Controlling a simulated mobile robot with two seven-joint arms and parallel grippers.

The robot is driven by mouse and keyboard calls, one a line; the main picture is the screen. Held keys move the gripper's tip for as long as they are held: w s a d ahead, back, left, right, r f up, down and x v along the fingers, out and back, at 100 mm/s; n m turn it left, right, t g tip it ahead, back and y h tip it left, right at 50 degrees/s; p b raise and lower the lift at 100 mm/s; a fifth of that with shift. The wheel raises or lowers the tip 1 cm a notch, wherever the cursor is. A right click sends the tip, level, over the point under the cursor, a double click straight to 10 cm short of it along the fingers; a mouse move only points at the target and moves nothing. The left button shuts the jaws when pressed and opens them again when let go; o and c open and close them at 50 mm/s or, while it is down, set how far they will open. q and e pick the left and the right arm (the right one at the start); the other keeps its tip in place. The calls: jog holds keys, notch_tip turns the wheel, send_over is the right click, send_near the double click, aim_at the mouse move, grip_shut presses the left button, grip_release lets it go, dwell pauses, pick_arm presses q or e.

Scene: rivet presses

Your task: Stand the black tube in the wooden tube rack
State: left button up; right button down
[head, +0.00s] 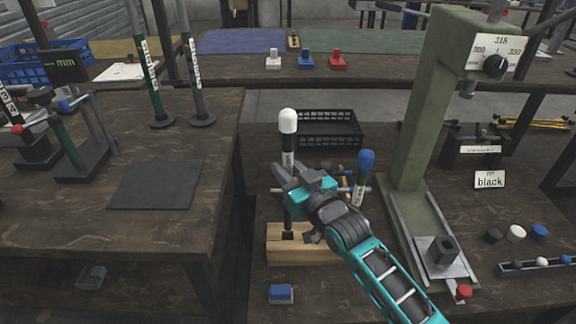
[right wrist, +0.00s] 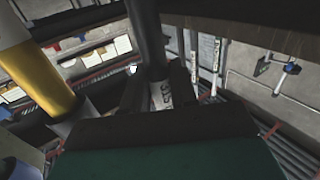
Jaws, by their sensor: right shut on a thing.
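The black tube (head: 289,142) has a white cap and a pale label, and it stands upright in the head view. My right gripper (head: 288,178) is shut on it around the middle. In the right wrist view the tube (right wrist: 148,35) runs between the fingers, with a label with digits at the grip. The wooden tube rack (head: 302,257) is a light block on the table below. The tube's lower end meets the rack's top face; I cannot tell how deep it is in a hole. My left gripper is not in view.
A blue-capped tube (head: 363,170) stands just right of my gripper. A green press (head: 425,120) rises further right, near a "black" sign (head: 489,180). A black crate (head: 328,128) lies behind.

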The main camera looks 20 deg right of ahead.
notch_tip(320, 180, down, 2)
jog(key=shift+b, duration=0.45)
dwell(0.4)
jog(key=shift+p, duration=0.35)
jog(key=shift+r, duration=0.1)
dwell(0.4)
jog(key=shift+p, duration=0.55)
dwell(0.4)
